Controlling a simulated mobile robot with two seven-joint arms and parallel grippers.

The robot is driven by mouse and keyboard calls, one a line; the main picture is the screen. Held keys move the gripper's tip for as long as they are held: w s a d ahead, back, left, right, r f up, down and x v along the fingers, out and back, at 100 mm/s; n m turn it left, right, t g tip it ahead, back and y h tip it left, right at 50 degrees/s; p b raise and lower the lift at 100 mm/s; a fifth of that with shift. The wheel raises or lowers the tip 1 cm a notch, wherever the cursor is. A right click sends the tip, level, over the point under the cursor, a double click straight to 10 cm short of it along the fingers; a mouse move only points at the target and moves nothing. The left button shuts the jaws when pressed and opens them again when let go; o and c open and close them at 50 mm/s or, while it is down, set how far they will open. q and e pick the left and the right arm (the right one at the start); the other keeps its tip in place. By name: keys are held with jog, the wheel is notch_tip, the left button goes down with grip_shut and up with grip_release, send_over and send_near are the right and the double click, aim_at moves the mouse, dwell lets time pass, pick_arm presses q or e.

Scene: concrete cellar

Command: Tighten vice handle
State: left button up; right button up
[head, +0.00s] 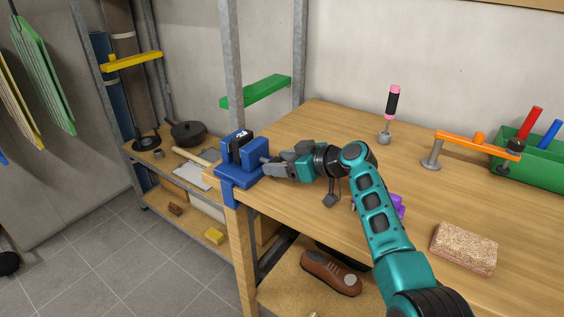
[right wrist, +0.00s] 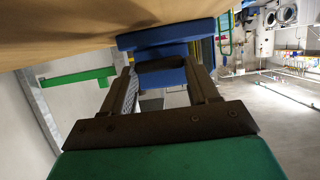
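The blue vice (head: 238,176) is fixed at the left front corner of the wooden workbench, with a dark block between its jaws. My right gripper (head: 268,166) is at the vice's right side, level with it. The right wrist view shows my right gripper's two fingers (right wrist: 162,80) spread wide, pointing at the blue vice (right wrist: 165,38). A dark rounded part of the vice lies between or just beyond the fingertips; I cannot tell whether they touch it. The vice handle cannot be made out in the head view, where my gripper covers that side. My left gripper is not in view.
A metal post (head: 233,70) stands close behind the vice.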

jog(key=c, duration=0.5)
jog(key=shift+f, duration=0.1)
jog(key=m+b, duration=0.1)
jog(key=m+g+y+b, duration=0.1)
jog(key=shift+w+d+f+m+b, duration=0.2)
jog(key=shift+m+b, duration=0.1)
jog(key=shift+b, duration=0.1)
jog(key=shift+w+m+g+y+b, duration=0.1)
jog(key=shift+m+g+y+b, duration=0.3)
jog(key=shift+m+b, duration=0.25)
jog(key=shift+d+m, duration=0.1)
jog(key=shift+m, duration=0.15)
jog(key=shift+y+b, duration=0.3)
jog(key=shift+b, duration=0.1)
jog(key=shift+g, duration=0.3)
